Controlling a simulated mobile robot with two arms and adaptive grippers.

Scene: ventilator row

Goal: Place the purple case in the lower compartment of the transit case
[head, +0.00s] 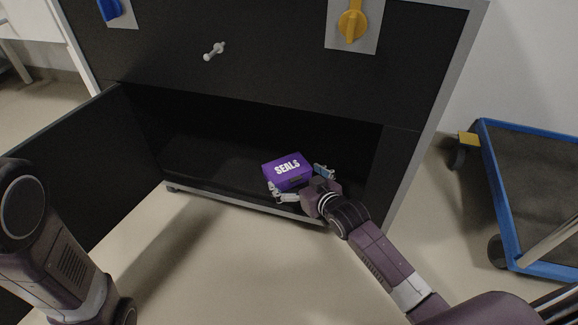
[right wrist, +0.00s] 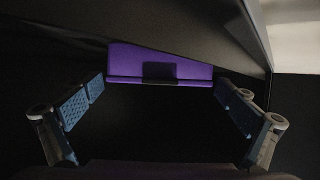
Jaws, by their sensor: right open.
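The purple case (head: 287,169), lettered "SEALS", is in the open lower compartment (head: 215,160) of the black transit case (head: 270,75), near its front edge toward the right. It appears to sit on the compartment floor, though its underside is hard to see. My right gripper (head: 303,185) is open just in front of it, fingers spread wide. In the right wrist view the purple case (right wrist: 160,62) shows ahead, between the blue-padded fingers (right wrist: 160,98), with dark gaps at both sides. My left arm shows at the lower left, but its gripper is out of view.
The compartment's door (head: 70,175) stands open at the left. A yellow knob (head: 351,24), a blue knob (head: 110,8) and a pale handle (head: 214,51) are on the upper front. A blue-framed cart (head: 490,180) stands at the right. The floor in front is clear.

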